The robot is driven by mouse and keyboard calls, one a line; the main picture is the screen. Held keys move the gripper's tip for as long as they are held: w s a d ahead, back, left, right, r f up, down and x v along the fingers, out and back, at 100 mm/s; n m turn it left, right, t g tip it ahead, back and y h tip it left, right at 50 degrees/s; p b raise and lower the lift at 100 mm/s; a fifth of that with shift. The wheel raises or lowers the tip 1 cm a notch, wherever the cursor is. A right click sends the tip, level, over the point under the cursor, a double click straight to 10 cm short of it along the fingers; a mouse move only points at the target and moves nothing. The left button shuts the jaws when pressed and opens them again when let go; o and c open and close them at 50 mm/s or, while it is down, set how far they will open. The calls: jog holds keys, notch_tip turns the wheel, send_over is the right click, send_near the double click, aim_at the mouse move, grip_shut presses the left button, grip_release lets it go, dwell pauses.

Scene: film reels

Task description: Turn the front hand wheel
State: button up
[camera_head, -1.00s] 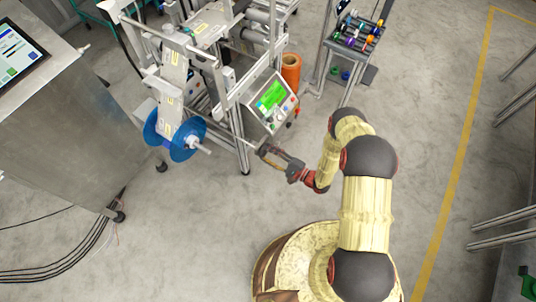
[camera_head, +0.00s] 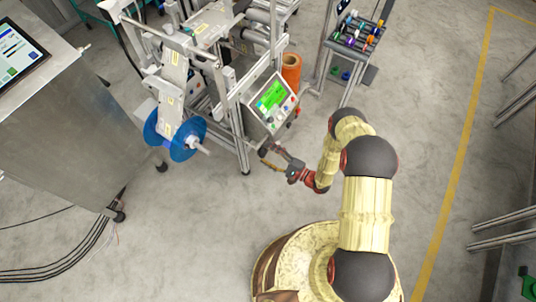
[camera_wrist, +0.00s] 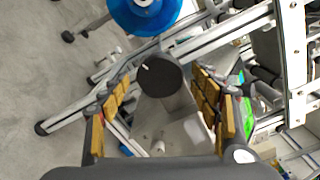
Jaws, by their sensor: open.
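A dark round hand wheel (camera_wrist: 160,75) with a small white mark on its face shows in the wrist view. It sits on a grey block of the labelling machine. In the head view my gripper (camera_head: 264,160) is low beside the machine's front frame, below the control panel (camera_head: 271,101). The wheel cannot be made out in that view.
A blue film reel (camera_head: 175,135) hangs on the machine's left side and also shows in the wrist view (camera_wrist: 146,12). A steel cabinet (camera_head: 75,130) stands at the left. An orange roll (camera_head: 291,70) is behind the panel. The floor in front is clear.

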jog(key=v, duration=1.2)
dwell(0.3)
dwell(0.7)
